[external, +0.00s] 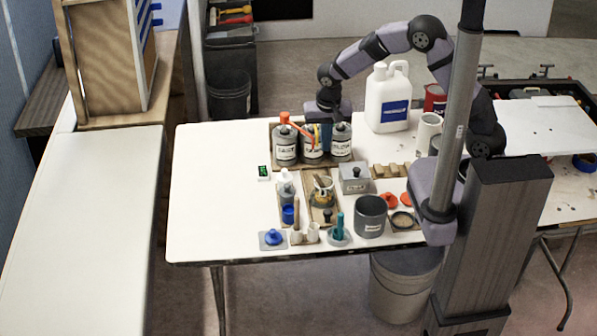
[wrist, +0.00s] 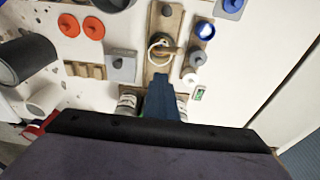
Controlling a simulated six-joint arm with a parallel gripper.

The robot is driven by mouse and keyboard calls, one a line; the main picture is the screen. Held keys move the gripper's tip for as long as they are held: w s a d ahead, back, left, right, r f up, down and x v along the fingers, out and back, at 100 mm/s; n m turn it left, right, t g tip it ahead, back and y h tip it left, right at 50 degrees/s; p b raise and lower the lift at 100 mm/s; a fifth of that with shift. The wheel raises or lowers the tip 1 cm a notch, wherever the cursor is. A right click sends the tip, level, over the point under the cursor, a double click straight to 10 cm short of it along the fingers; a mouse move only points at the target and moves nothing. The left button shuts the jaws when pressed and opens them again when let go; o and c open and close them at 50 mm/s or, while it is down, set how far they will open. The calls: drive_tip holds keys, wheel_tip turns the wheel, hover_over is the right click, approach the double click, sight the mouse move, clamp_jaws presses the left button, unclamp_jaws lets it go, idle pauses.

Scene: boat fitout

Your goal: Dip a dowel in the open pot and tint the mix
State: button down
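The open pot (external: 323,194) is a small container with a pale rim on a wooden board at the table's middle. In the wrist view the pot (wrist: 160,52) has a wooden stick lying across its mouth. Another light wooden dowel (external: 296,212) stands upright near the front edge. Several dark labelled tint cans, including one at left (external: 285,150) and one at right (external: 341,143), stand behind the pot; orange, yellow and blue parts show above them. My gripper (external: 325,128) is over these cans, behind the open pot. Its fingertips are not clear, so its opening and any contact are hidden.
A grey can (external: 370,216), a grey box with a knob (external: 354,178) and orange lids (external: 388,198) crowd the right. A white jug (external: 388,103) stands behind. A small timer (external: 263,172) lies at left. The table's left side (external: 215,190) is clear.

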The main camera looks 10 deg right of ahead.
sight(314, 174)
wheel_tip(314, 174, down, 11)
drive_tip(key=b, duration=0.8)
drive_tip(key=shift+f, duration=0.2)
idle(0.3)
idle(0.9)
drive_tip(key=shift+s+a+r+p, duration=0.55)
drive_tip(key=shift+r+p, duration=0.3)
drive_tip(key=shift+r, duration=0.5)
drive_tip(key=shift+s+a+r+p, duration=0.4)
drive_tip(key=shift+a+r+p, duration=0.35)
drive_tip(key=shift+r, duration=0.55)
drive_tip(key=shift+s+a+r+p, duration=0.5)
drive_tip(key=shift+r+p, duration=0.45)
drive_tip(key=shift+r, duration=0.4)
drive_tip(key=shift+r+p, duration=1.4)
drive_tip(key=shift+r, duration=0.6)
